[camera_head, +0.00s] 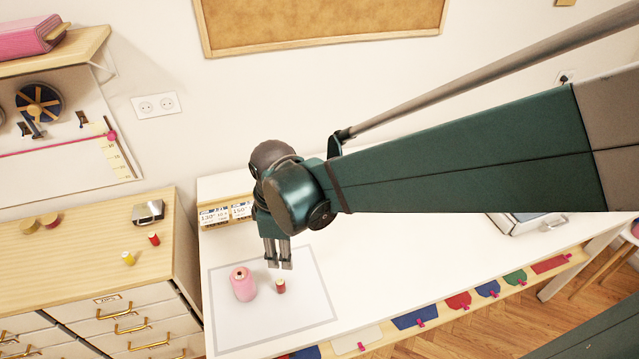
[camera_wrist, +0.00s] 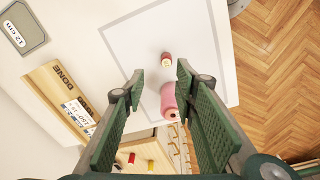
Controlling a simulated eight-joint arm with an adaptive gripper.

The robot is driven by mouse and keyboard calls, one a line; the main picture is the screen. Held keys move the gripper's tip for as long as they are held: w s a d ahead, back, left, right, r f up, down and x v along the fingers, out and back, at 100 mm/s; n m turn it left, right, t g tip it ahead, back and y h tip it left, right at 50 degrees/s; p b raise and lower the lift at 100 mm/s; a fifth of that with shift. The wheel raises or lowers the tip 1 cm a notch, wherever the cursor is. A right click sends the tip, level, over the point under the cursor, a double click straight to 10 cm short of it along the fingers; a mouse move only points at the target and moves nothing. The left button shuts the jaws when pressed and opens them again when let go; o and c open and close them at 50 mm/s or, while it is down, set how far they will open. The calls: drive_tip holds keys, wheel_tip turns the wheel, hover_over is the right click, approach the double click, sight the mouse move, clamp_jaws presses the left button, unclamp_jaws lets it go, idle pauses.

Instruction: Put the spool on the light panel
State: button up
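My gripper (camera_head: 278,265) points down above the panel, close behind the small spool. In the wrist view my gripper (camera_wrist: 159,82) is open, its green pads apart with nothing between them in contact. That view also shows the pink spool (camera_wrist: 170,101) and small spool (camera_wrist: 166,59) below, seen between or just beyond the fingers, on the panel (camera_wrist: 140,50).
A wooden box with labels (camera_head: 228,212) stands at the table's back left. A drawer cabinet (camera_head: 80,262) at left bears a yellow spool (camera_head: 128,258) and a red spool (camera_head: 153,239). A metallic case (camera_head: 530,222) lies at the right. The middle of the table is clear.

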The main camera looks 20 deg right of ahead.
drive_tip(key=s+d+r+m+t, duration=0.2)
drive_tip(key=d+r+m+t, duration=0.1)
drive_tip(key=d+r+m, duration=0.3)
drive_tip(key=s+d+r+m+t, duration=0.3)
drive_tip(key=d+r+m, duration=0.3)
drive_tip(key=d, duration=0.3)
drive_tip(key=shift+s+r+m+t, duration=0.2)
drive_tip(key=shift+r+m+t, duration=0.15)
drive_tip(key=shift+m, duration=0.45)
idle(1.4)
